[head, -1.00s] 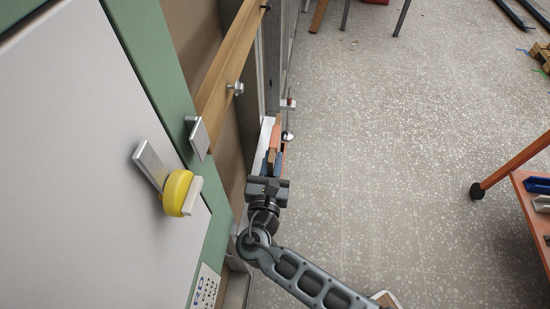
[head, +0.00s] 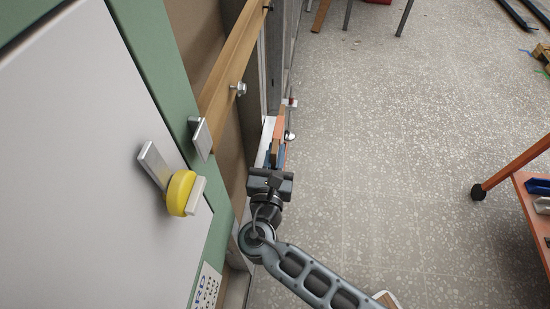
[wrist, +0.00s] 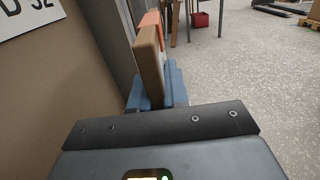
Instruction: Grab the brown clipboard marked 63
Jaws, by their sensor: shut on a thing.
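The brown clipboard (wrist: 150,65) shows edge-on in the wrist view as an upright tan slab, with an orange part (wrist: 149,23) at its far top. No number can be read on it. My gripper (wrist: 160,88) has its blue fingers on either side of the slab and is shut on it. In the head view my gripper (head: 275,157) is low beside the wall, with the clipboard (head: 275,146) between its fingers. The clipboard's faces and lower part are mostly hidden.
A brown wall panel with a wooden rail (head: 228,75) and metal knob (head: 239,89) runs close on the left. A yellow-and-metal handle (head: 180,192) sticks out from the white door. An orange-framed table (head: 530,205) stands right. The speckled floor between is clear.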

